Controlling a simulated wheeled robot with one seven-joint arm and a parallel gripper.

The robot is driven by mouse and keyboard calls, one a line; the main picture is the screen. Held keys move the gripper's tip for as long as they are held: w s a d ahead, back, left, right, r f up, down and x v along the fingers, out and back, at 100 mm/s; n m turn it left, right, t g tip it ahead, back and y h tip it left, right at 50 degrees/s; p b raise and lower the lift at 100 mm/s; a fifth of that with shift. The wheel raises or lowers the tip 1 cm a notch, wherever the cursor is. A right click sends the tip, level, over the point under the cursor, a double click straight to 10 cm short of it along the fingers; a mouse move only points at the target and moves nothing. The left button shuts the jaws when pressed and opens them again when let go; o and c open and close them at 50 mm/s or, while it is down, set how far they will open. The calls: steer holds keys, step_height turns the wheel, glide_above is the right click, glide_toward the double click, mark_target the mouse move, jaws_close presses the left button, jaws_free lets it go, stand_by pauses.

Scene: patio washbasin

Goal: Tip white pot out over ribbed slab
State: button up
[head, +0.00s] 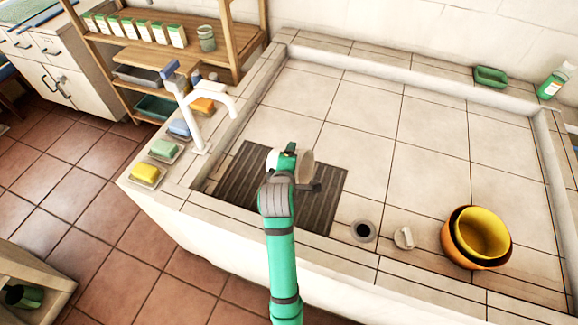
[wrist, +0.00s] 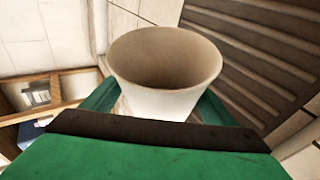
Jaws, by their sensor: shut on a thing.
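The white pot (head: 306,165) is in my gripper (head: 291,158) above the ribbed slab (head: 327,200). In the head view the pot is tilted well over, its mouth toward the right, and the gripper partly hides it. In the wrist view the pot (wrist: 165,62) shows its open mouth and a bare brownish inner wall; I see no contents, though its bottom is not clear. Green fingers close on its two sides. The dark slab (wrist: 262,60) shows behind it, and the pot looks clear of it. I see nothing loose on the slab's visible part.
A white tap (head: 200,115) and soap dishes with yellow (head: 146,172) and green soap stand left of the slab. A drain hole (head: 363,231), a round plug (head: 404,238) and nested orange and yellow bowls (head: 480,236) lie to the right. The tiled basin behind is clear.

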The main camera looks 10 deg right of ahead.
steer(key=shift+r+n+g+h, duration=0.35)
steer(key=shift+n+g+h, duration=0.05)
steer(key=shift+h, duration=0.1)
steer(key=shift+w+a+r+n+g+h, duration=0.1)
steer(key=shift+r+n+g+h, duration=0.7)
steer(key=shift+h, duration=0.1)
steer(key=shift+r+n+g+h, duration=0.55)
steer(key=shift+n+h, duration=0.15)
steer(key=shift+h, duration=0.2)
steer(key=shift+r+n+g+h, duration=0.7)
steer(key=shift+n+h, duration=0.1)
steer(key=shift+h, duration=0.2)
steer(key=r+n+g+h, duration=0.1)
steer(key=n+h, duration=0.1)
steer(key=shift+r+h, duration=0.3)
steer(key=shift+r, duration=0.05)
